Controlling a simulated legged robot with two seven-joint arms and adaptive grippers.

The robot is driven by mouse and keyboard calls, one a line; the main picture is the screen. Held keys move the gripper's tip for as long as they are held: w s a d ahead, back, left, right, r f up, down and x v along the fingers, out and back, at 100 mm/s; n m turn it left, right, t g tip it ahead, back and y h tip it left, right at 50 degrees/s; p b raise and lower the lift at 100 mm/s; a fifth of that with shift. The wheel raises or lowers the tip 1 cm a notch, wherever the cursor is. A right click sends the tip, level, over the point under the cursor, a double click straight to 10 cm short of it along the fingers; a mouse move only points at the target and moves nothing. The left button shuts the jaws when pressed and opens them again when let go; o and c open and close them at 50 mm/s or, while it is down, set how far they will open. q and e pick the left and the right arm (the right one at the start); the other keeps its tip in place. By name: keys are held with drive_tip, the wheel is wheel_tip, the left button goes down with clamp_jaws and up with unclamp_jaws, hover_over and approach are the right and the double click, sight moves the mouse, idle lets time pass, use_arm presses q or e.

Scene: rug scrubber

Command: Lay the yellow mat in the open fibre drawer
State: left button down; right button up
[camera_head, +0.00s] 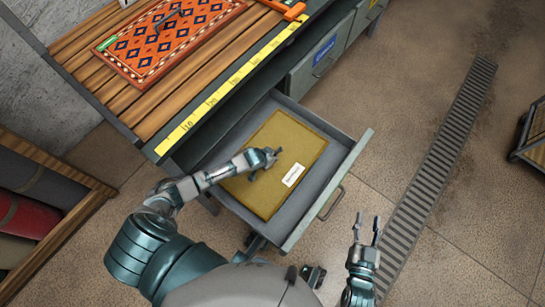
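The yellow mat (268,193) lies flat in the open fibre drawer (319,207), with a small white label on its right part. Bare grey drawer floor shows around it. My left gripper (268,160) is over the mat's upper middle and hides a little of it. I cannot tell whether it touches the mat or whether its fingers are apart. My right gripper (367,228) is open and empty, to the right of the drawer and over the floor.
A workbench (130,99) with wooden slats and a yellow ruler edge stands above the drawer. A patterned orange rug (170,35) with a dark tool lies on it. Closed drawers (318,64) are beyond. Rolled rugs (29,217) sit at left; a floor grate (437,160) runs at right.

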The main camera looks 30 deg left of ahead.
use_arm(q)
drive_tip(key=shift+d, duration=0.1)
drive_tip(key=shift+d+f, duration=0.1)
drive_tip(key=shift+f, duration=0.25)
drive_tip(key=c, duration=1.2)
unclamp_jaws()
drive_tip(key=shift+o, duration=0.2)
